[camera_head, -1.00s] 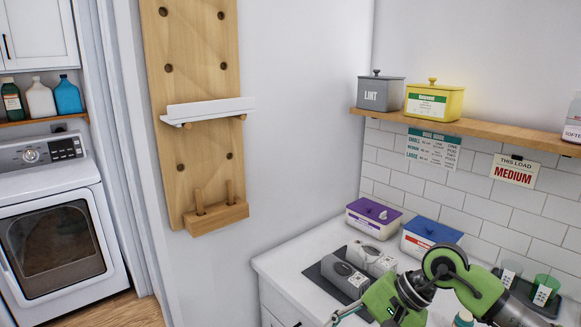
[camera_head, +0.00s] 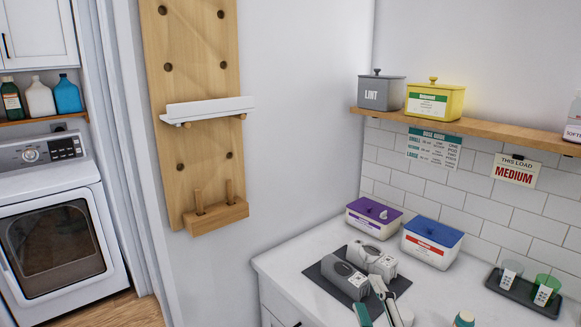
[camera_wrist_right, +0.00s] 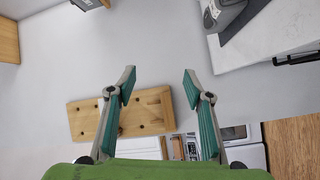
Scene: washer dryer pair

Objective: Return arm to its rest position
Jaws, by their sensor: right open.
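My right gripper (camera_head: 372,302) shows only by its fingers at the bottom edge of the head view, in front of the counter's items. In the right wrist view its two grey and teal fingers (camera_wrist_right: 159,74) stand well apart, with nothing between them. The rest of the right arm is out of the head view. My left gripper is not in view.
The white counter (camera_head: 305,255) carries a purple-lidded box (camera_head: 374,217), a blue-lidded box (camera_head: 431,243), grey devices on a dark mat (camera_head: 318,277) and a tray of cups (camera_head: 522,296). A wooden pegboard (camera_head: 195,90) hangs left; a washer (camera_head: 58,235) stands far left.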

